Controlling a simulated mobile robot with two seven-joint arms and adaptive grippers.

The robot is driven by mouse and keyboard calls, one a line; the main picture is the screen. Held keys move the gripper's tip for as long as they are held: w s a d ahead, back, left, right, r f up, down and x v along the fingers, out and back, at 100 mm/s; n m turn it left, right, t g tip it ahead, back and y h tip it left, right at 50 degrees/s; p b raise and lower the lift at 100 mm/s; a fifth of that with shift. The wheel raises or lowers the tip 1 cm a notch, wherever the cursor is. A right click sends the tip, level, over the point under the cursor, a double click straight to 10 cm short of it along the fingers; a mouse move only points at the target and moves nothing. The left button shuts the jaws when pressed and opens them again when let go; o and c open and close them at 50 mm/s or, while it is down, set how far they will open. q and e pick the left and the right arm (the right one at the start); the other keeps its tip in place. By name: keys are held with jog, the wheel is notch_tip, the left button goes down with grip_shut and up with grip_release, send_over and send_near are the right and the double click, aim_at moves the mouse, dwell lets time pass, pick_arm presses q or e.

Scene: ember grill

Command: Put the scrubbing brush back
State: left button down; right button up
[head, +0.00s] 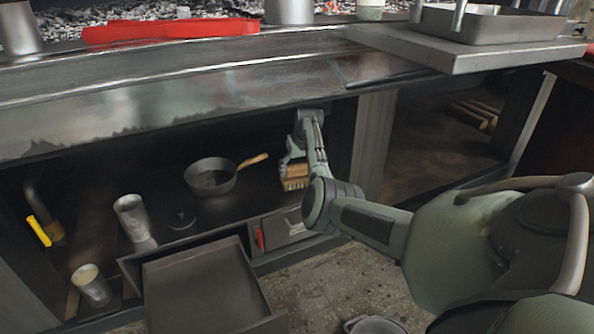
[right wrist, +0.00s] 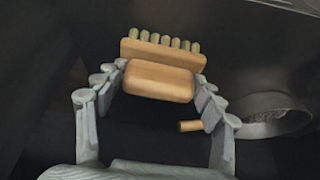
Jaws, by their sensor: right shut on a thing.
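The scrubbing brush (head: 295,184) has a pale wooden body with bristles and hangs below my right gripper (head: 292,163) in the head view. In the right wrist view the brush's wooden block (right wrist: 160,80) sits between the two fingers of the right gripper (right wrist: 161,78), with a row of bristle tufts on its far side. The gripper is shut on it. The brush is in the dark shelf space under the counter; whether it touches the shelf cannot be told. My left gripper is not in view.
A pan (head: 211,178) with a wooden handle stands on the shelf left of the brush; it also shows in the right wrist view (right wrist: 268,122). Metal cups (head: 131,218) stand further left. An open drawer (head: 205,285) juts out below. The counter edge (head: 180,115) overhangs the shelf.

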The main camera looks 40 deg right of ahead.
jog(key=shift+f, duration=0.1)
jog(key=shift+f, duration=0.25)
jog(key=o, duration=0.7)
jog(key=shift+f, duration=0.1)
jog(key=shift+c, duration=0.2)
jog(key=o, duration=0.4)
jog(key=shift+o, duration=0.2)
